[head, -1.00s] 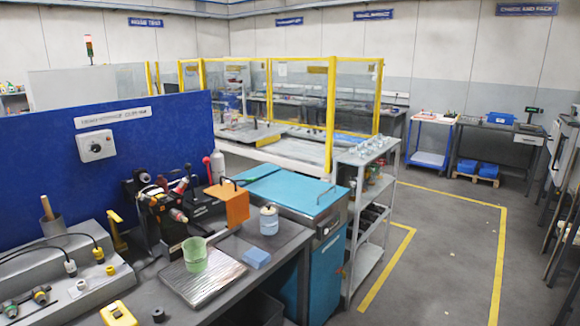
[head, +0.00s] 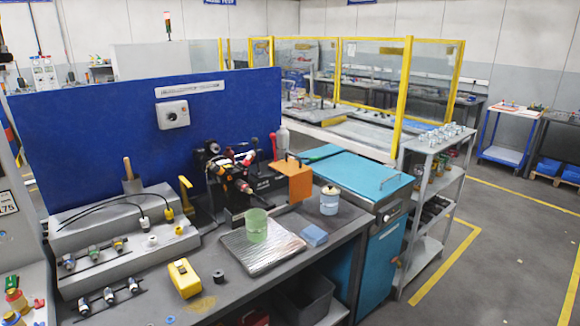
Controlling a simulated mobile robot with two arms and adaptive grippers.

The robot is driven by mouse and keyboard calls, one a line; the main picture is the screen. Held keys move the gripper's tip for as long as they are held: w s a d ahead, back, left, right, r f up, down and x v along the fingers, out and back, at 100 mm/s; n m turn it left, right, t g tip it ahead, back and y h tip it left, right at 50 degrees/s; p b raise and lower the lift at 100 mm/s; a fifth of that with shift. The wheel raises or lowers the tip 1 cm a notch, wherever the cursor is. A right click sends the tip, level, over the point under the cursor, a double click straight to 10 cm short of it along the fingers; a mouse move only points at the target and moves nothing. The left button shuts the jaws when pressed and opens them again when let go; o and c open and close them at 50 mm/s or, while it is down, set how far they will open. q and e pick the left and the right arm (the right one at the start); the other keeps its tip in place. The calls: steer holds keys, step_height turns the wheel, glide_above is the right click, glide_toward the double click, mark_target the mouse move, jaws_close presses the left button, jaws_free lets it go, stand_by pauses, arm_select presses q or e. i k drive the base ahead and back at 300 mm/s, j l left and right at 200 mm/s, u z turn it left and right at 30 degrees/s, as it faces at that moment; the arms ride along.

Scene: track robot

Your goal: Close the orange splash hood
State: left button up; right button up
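The orange splash hood (head: 294,182) is a box-like cover with a small handle on top. It sits on the right side of a small dark bench machine (head: 240,180) on the grey workbench, in front of the blue back panel. The hood is to the right of the machine's working parts, which show uncovered. Neither of my grippers is in the head view.
On the bench stand a green cup (head: 257,226) on a silver mat (head: 262,252), a blue block (head: 314,236), a white jar (head: 329,201) and a yellow meter (head: 184,279). A teal cabinet (head: 365,185) and a grey shelf cart (head: 436,190) stand right. The right floor is clear.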

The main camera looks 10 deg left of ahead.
mark_target(301, 180)
steer(key=i+l+u, duration=0.1)
steer(key=i+l, duration=0.25)
steer(key=i+l+u, duration=0.15)
steer(key=i+l, duration=0.15)
steer(key=l, duration=0.2)
